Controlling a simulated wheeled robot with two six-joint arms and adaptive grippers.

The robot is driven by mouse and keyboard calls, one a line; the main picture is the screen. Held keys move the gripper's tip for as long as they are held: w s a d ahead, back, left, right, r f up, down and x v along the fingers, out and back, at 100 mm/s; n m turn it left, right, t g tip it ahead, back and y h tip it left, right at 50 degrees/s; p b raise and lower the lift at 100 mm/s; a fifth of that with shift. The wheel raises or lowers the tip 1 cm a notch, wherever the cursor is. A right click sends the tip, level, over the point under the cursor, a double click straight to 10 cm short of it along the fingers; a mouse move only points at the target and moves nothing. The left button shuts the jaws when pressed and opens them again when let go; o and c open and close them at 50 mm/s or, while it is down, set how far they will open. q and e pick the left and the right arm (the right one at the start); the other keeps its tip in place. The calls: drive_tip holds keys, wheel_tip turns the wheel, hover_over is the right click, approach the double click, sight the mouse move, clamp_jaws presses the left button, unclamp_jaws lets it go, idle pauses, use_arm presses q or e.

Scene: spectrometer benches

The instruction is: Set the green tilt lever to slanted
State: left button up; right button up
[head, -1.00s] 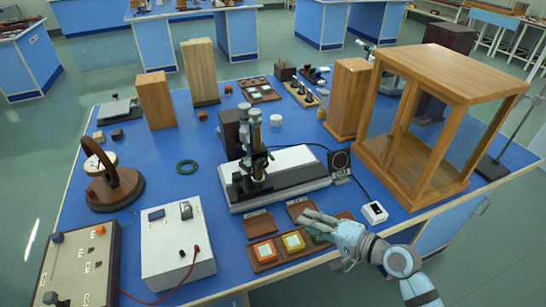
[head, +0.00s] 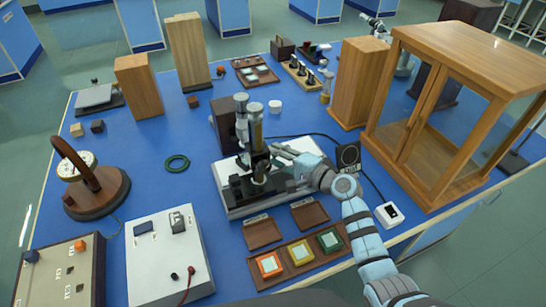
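I cannot make out a green lever clearly. The clearest green part is a green-framed square piece (head: 329,241) in a brown tray (head: 284,276) at the front of the bench, beside a yellow one (head: 300,252) and an orange one (head: 268,265). My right gripper (head: 282,157) is beside the right side of a microscope (head: 255,140), its fingers pointing left toward it. I cannot tell whether it touches the microscope or how far its fingers are apart. The microscope stands on a white and black base (head: 234,205). My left gripper is out of view.
A glass-fronted wooden cabinet (head: 455,110) stands at the right, with a wooden block (head: 357,85) beside it. A white power box (head: 165,262) and a dial instrument (head: 90,190) stand at the left. Small brown trays (head: 262,233) lie in front of the microscope.

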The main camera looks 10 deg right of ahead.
drive_tip(key=shift+x, duration=0.8)
drive_tip(key=shift+s+r, duration=0.15)
clamp_jaws()
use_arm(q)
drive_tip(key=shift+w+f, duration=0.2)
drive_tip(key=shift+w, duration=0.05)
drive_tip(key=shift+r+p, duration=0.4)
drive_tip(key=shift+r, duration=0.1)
use_arm(e)
drive_tip(key=g+p, duration=0.1)
drive_tip(key=p, duration=0.2)
drive_tip(key=r+g+h+p, duration=0.1)
drive_tip(key=p, duration=0.2)
drive_tip(key=m+g+p, duration=0.1)
drive_tip(key=g+p, duration=0.1)
drive_tip(key=p, duration=0.2)
drive_tip(key=shift+w+a+r, duration=0.1)
drive_tip(key=shift+w+r, duration=0.15)
drive_tip(key=shift+w, duration=0.05)
use_arm(q)
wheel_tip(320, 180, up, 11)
drive_tip(key=p, duration=0.1)
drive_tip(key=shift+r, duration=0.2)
use_arm(e)
drive_tip(key=shift+w+f+m+g+h, duration=0.15)
drive_tip(key=shift+m+g+h, duration=0.15)
drive_tip(key=shift+g+h, duration=0.35)
